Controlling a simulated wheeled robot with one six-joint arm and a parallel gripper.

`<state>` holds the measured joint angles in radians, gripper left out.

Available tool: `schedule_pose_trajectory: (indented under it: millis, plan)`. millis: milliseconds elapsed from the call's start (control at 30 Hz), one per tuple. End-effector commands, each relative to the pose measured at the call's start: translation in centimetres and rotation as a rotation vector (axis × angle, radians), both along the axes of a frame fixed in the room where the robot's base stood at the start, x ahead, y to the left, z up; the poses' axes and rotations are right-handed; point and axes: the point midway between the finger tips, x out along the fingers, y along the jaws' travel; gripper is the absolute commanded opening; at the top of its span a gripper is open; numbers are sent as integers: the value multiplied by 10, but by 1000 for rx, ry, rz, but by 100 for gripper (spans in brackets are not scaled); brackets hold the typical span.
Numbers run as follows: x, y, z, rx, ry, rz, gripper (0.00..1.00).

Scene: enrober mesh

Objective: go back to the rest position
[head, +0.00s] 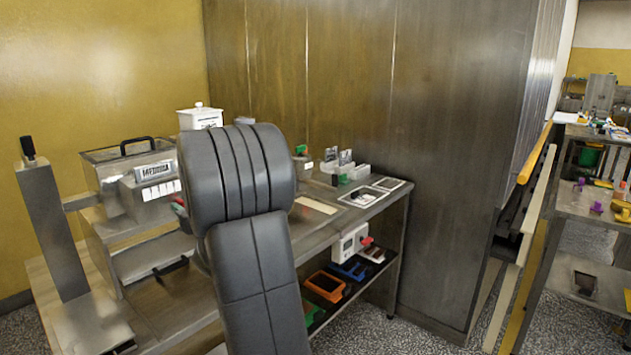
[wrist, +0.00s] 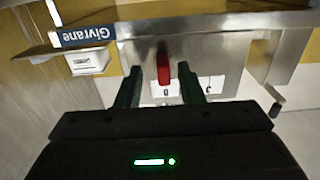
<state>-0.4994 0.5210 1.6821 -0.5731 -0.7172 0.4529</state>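My gripper (wrist: 159,68) shows in the wrist view with its two dark green fingers spread apart. A red lever or knob (wrist: 163,62) appears between the fingers, with a visible gap on each side, so nothing looks gripped. It stands in front of a white plate (wrist: 165,89) with dark marks on a metal face. In the head view my grey arm hides the gripper. A small bit of red (head: 180,207) shows at the arm's left edge there.
A metal machine with a clear-sided box (head: 110,165) and a "MEDUSA" label (head: 154,172) stands left of my arm. The bench (head: 345,215) holds small trays and cards. An orange bin (head: 325,286) sits on the shelf below. A tall metal cabinet (head: 460,130) stands behind; a blue "Givrane" sign (wrist: 85,35) appears inverted.

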Motion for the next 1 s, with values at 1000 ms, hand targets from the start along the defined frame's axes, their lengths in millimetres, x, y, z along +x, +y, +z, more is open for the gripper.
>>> schedule_pose_trajectory:
  millis: [1000]
  plan:
    - [7, -25, 0, -17, 31, -74, 35]
